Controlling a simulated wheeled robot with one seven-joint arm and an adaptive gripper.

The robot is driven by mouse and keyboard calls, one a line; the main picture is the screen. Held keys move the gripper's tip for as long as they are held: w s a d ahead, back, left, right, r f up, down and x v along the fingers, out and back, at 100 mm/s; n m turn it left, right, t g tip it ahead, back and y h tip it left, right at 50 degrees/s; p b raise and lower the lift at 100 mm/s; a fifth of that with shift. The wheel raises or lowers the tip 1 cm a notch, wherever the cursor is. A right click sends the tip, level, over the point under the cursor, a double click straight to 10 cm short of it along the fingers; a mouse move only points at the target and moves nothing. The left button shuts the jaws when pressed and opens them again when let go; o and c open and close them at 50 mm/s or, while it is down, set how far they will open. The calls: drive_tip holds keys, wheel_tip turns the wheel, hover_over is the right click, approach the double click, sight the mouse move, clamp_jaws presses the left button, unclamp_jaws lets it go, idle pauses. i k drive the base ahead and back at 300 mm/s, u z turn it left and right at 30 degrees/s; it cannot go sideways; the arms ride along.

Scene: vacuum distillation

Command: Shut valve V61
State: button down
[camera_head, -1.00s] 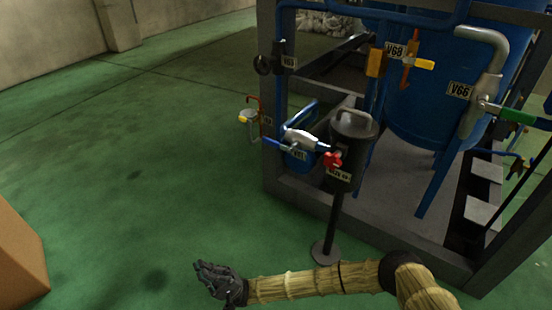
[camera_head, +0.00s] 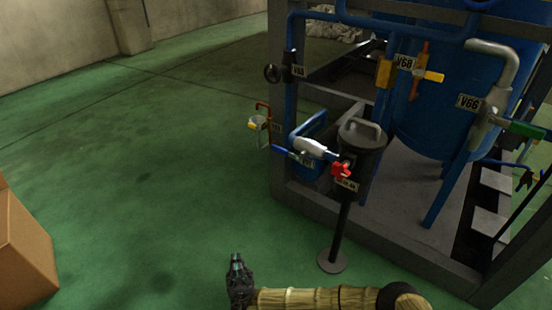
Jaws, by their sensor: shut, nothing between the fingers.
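A valve with a short blue lever (camera_head: 279,150) sits low at the front left corner of the frame, on a pale pipe fitting (camera_head: 310,147). A small tag (camera_head: 306,162) beside it seems to read V61, but it is too small to be sure. The lever sticks out to the left, roughly in line with the fitting. My gripper (camera_head: 237,263) is at the bottom of the picture, well below and left of the valve. It is shut and empty, fingers pointing up the picture, apart from everything.
A dark post (camera_head: 338,225) with a red knob (camera_head: 341,171) stands right of the valve. The blue tank (camera_head: 440,110) stands behind. A cardboard box (camera_head: 22,250) is at the left. The green floor between is clear.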

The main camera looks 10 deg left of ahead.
sight(275, 148)
drive_tip(key=u, duration=1.4)
drive_tip(key=i, duration=1.65)
drive_tip(key=z, duration=3)
